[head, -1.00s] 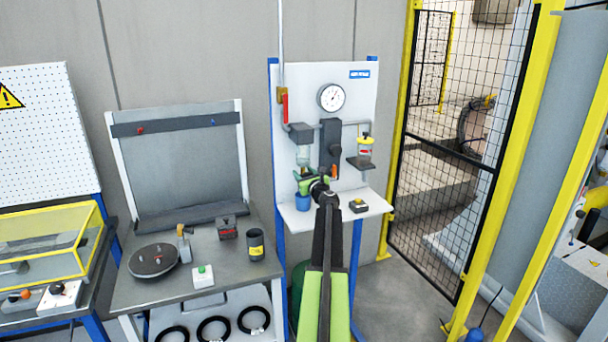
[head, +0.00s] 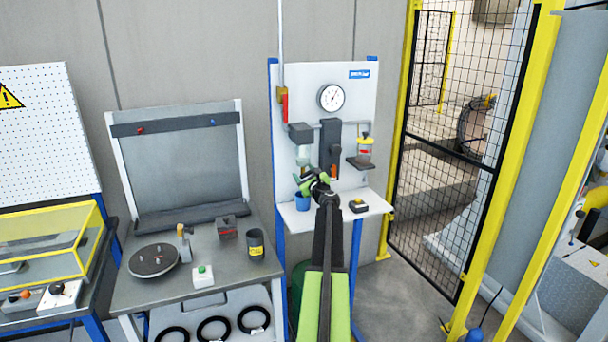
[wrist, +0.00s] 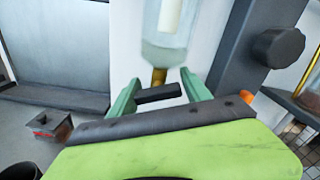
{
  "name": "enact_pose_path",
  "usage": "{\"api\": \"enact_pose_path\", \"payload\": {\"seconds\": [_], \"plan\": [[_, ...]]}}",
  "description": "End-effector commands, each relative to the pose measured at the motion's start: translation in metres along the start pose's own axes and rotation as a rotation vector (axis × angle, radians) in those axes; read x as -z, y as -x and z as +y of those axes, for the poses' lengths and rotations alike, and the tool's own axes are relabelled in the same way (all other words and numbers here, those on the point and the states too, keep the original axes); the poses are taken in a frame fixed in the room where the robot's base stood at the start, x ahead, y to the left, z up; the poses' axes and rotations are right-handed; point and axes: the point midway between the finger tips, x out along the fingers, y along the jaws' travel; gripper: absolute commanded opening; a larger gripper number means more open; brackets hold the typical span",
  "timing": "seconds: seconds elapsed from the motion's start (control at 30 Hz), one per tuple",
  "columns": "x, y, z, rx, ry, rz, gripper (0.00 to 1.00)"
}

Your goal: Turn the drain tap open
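The drain tap (wrist: 158,93) is a short black lever under a brass stem (wrist: 159,76), below a clear filter bowl (wrist: 165,42) in the wrist view. The lever lies crosswise, slightly tilted, with its right end higher. My gripper (wrist: 160,82) has its two green fingers spread, one on each side of the lever. The lever's ends come close to both fingers; I cannot tell whether they touch. In the head view the bowl (head: 304,154) hangs on the white panel, and my gripper (head: 311,180) is just below it, hiding the tap.
A blue cup (head: 302,203) stands on the shelf below my gripper. A dark upright column (head: 329,150) with a knob (wrist: 278,47) is close on the right. A second bowl (head: 365,147) and a small black box (head: 358,206) are farther right.

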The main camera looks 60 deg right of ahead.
Motion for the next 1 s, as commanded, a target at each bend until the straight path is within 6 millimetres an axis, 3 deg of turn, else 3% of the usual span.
{"api": "enact_pose_path", "payload": {"seconds": [0.1, 0.37, 0.47, 1.0], "plan": [[0.0, 0.0, 0.0, 0.0, -0.001, 0.0, 0.69], [0.0, 0.001, 0.001, -0.001, -0.001, 0.0, 0.69], [0.0, 0.01, 0.001, 0.0, -0.001, 0.0, 0.69], [0.0, 0.149, 0.001, 0.001, -0.001, 0.0, 0.69]]}}
